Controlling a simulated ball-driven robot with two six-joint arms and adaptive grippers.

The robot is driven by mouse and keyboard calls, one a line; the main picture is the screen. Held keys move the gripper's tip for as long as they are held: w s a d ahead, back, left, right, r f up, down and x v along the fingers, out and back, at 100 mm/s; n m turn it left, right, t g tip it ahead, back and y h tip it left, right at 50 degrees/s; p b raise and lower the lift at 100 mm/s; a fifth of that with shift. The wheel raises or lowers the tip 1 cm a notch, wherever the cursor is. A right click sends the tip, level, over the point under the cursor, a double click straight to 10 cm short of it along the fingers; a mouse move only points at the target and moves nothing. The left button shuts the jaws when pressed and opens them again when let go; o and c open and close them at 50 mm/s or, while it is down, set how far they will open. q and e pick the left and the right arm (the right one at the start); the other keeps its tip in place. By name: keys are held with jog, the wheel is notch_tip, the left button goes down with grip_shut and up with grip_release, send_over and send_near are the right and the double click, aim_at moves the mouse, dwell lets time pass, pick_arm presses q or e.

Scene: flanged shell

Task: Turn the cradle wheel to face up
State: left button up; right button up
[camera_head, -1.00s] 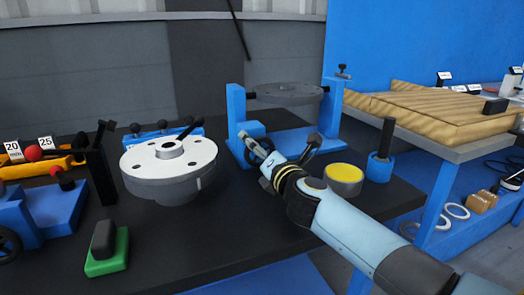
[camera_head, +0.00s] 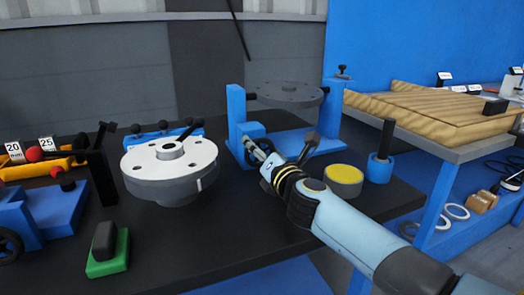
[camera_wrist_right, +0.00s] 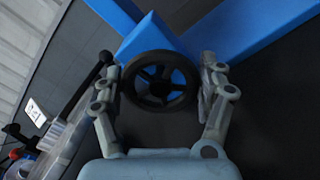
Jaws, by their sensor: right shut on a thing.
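The blue cradle (camera_head: 237,104) stands at the back of the black bench, with two uprights. A grey round plate (camera_head: 288,96) lies close to level between them. The cradle wheel (camera_wrist_right: 160,82) is a black spoked handwheel low at the cradle's left side; in the head view (camera_head: 256,130) it is partly hidden. My right gripper (camera_head: 256,149) reaches it from the front right. In the right wrist view my gripper (camera_wrist_right: 158,82) has one finger on each side of the wheel, closed on its rim. My left gripper is not in view.
A white-topped flanged shell (camera_head: 170,165) stands left of the cradle. A yellow-topped round tin (camera_head: 343,180) and a blue-based black post (camera_head: 380,160) stand to the right, near my right arm. A green block with a black top (camera_head: 107,255) lies at front left.

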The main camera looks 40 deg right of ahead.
jog(key=n+p, duration=0.1)
jog(key=n, duration=0.3)
jog(key=shift+r, duration=0.1)
jog(key=n+p, duration=0.1)
jog(key=n, duration=0.2)
jog(key=shift+a+n, duration=0.15)
jog(key=shift+n, duration=0.25)
jog(key=n+p, duration=0.1)
jog(key=n, duration=0.3)
jog(key=shift+w+a+p, duration=0.1)
jog(key=shift+a+p, duration=0.05)
jog(key=shift+p, duration=0.25)
jog(key=n+p, duration=0.1)
jog(key=n, duration=0.5)
jog(key=n+p, duration=0.1)
jog(key=n, duration=0.1)
jog(key=shift+a+f+n, duration=0.15)
jog(key=shift+f+n, duration=0.05)
jog(key=shift+n, duration=0.1)
jog(key=n+p, duration=0.1)
jog(key=n, duration=0.2)
jog(key=shift+f+n, duration=0.1)
jog(key=shift+n, duration=0.2)
jog(key=n+p, duration=0.2)
jog(key=n, duration=0.2)
jog(key=shift+f, duration=0.1)
jog(key=shift+f+n+p, duration=0.15)
jog(key=shift+n+p, duration=0.35)
jog(key=shift+n, duration=1.1)
